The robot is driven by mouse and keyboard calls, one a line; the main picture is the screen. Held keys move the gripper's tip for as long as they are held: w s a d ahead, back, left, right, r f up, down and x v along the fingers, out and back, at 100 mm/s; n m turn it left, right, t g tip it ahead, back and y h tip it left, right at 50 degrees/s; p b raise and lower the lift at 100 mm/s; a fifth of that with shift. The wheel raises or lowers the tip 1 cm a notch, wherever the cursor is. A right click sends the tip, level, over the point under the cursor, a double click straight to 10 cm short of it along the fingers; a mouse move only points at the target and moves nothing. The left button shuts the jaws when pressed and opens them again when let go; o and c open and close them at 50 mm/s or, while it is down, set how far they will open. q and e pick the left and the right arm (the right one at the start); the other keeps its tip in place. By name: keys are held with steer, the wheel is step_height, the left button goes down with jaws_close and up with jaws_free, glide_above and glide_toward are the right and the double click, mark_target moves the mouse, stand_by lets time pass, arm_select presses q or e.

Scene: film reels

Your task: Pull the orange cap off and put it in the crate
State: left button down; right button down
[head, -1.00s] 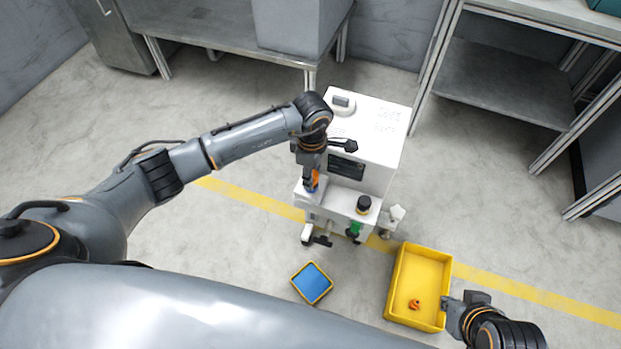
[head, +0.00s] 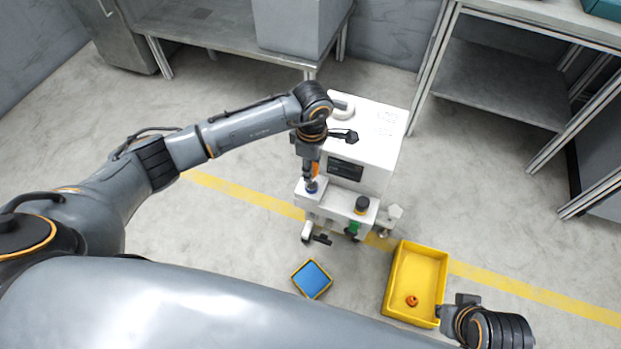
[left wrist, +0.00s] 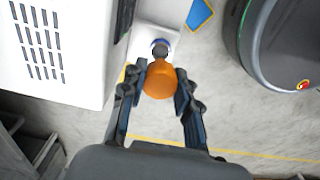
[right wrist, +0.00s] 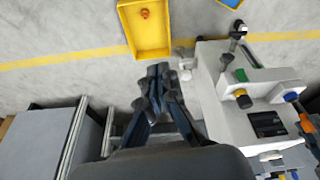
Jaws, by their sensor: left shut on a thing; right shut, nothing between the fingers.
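My left gripper (head: 313,176) is shut on an orange cap (left wrist: 159,80), which fills the space between its fingers in the left wrist view. Just beyond the cap is a short grey post with a blue ring (left wrist: 160,46) at its foot, on the white machine's (head: 368,125) front ledge. I cannot tell whether the cap is fully clear of the post. The yellow crate (head: 398,263) stands on the floor, right of the machine; a small orange piece (head: 412,300) lies inside it. My right gripper (right wrist: 160,72) is shut and empty beside the crate.
The ledge also carries a black knob (head: 362,204) with a yellow collar and a green part (head: 354,229). A blue tray with a yellow rim (head: 312,279) lies on the floor left of the crate. Grey benches stand behind. Floor between tray and crate is clear.

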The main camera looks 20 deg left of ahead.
arm_select(q)
steer(key=shift+r, duration=0.1)
arm_select(e)
steer(key=shift+w, duration=0.1)
arm_select(q)
steer(key=shift+r, duration=0.15)
steer(key=shift+r+p, duration=0.55)
steer(key=shift+r, duration=0.2)
arm_select(e)
steer(key=shift+s+a+x, duration=0.1)
steer(key=shift+x, duration=1.15)
steer(key=shift+s+a+x, duration=0.1)
steer(key=shift+s+x, duration=0.05)
steer(key=shift+x, duration=1.15)
